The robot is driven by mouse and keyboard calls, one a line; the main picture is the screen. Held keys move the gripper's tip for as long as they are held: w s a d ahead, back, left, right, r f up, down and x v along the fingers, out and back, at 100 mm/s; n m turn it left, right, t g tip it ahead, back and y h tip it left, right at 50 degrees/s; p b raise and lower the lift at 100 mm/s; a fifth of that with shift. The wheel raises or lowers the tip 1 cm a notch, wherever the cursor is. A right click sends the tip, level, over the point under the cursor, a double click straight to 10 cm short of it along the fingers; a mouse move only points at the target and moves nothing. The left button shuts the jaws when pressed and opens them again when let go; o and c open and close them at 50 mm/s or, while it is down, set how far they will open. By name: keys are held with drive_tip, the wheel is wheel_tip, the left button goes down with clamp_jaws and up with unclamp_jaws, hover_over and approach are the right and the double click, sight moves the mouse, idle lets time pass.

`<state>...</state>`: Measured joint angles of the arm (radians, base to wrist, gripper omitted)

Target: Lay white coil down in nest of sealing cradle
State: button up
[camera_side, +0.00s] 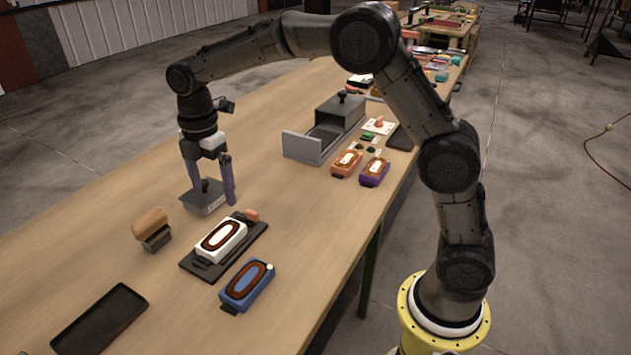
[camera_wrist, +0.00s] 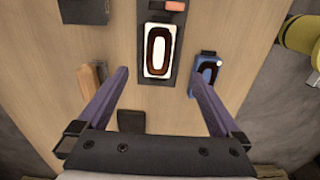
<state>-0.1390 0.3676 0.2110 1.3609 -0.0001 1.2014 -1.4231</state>
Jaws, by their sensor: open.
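The white coil (camera_side: 212,244), a white block with a dark red-brown oval ring on top, lies flat on a long dark base (camera_side: 192,266), which looks like the sealing cradle. An orange piece (camera_side: 252,215) is at the base's far end. Whether the coil is fully down in the nest cannot be told. The wrist view also shows the coil (camera_wrist: 151,70) and base (camera_wrist: 143,25). My gripper (camera_side: 216,193) is open and empty, its two purple fingers pointing down, raised above the table. In the wrist view, the coil lies between the fingertips (camera_wrist: 159,74), apart from both.
A grey knobbed block (camera_side: 205,205) stands behind the coil. A wood-topped block (camera_side: 150,225) is to the left, a blue coil unit (camera_side: 240,296) in front and a black tray (camera_side: 100,320) near left. A grey drawer box (camera_side: 335,117) and orange (camera_side: 346,170) and purple (camera_side: 374,178) units stand farther right.

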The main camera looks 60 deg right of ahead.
drive_tip(key=s+d+r+m+t, duration=0.2)
drive_tip(key=s+r+m, duration=0.3)
drive_tip(key=s, duration=0.3)
drive_tip(key=s+d+r+m+t, duration=0.1)
drive_tip(key=s+d+r+m, duration=0.3)
drive_tip(key=s, duration=0.5)
drive_tip(key=s+f+m+t, duration=0.2)
drive_tip(key=s+f+m, duration=0.1)
drive_tip(key=s+m, duration=0.6)
drive_tip(key=s, duration=0.4)
drive_tip(key=shift+s+d+t, duration=0.2)
drive_tip(key=shift+d+t, duration=0.1)
